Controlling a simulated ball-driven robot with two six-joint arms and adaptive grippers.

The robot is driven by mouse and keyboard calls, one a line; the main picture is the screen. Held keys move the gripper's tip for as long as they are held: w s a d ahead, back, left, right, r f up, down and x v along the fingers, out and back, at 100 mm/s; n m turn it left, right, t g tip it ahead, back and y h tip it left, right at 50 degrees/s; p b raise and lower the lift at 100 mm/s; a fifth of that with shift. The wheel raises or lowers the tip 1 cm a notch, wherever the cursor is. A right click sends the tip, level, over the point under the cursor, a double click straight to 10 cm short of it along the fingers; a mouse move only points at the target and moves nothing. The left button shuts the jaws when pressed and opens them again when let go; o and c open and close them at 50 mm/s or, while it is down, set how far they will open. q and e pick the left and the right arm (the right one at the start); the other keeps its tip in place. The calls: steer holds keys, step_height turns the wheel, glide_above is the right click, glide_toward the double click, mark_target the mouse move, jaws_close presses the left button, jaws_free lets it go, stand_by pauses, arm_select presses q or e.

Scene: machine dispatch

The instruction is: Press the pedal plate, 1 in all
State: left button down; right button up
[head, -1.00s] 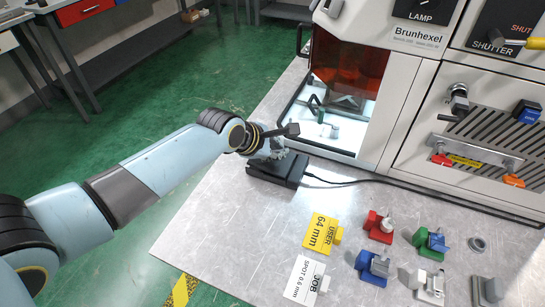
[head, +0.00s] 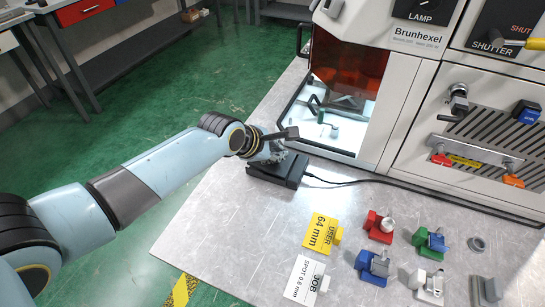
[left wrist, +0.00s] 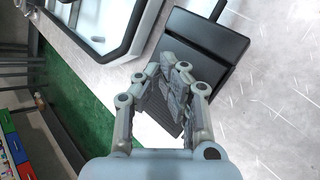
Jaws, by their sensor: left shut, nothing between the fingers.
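The black pedal plate (head: 277,168) lies on the grey bench near the machine's open chamber, with a cable running right from it. In the left wrist view the pedal (left wrist: 205,42) shows as a dark plate with a ribbed lower part. My left gripper (head: 279,155) is right over the pedal, its fingers shut and empty. In the left wrist view its fingertips (left wrist: 178,70) overlap the pedal's face. I cannot tell for sure whether they touch it. My right gripper is out of view.
The laser machine (head: 400,100) stands behind, its chamber open at the front. A yellow card (head: 322,231), a white card (head: 304,280) and several coloured blocks, among them a red one (head: 378,227), lie to the right. The bench's left edge is close to the pedal.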

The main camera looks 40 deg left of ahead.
arm_select(q)
steer(key=shift+s+f+b, duration=0.15)
steer(key=shift+f+b, duration=0.15)
steer(key=shift+f, duration=0.55)
stand_by(0.6)
steer(key=shift+r, duration=0.1)
steer(key=shift+r+p, duration=1.15)
steer(key=shift+p, duration=0.3)
steer(key=r+p, duration=0.1)
steer(key=p, duration=0.1)
steer(key=r+p, duration=0.4)
steer(key=shift+d, duration=0.3)
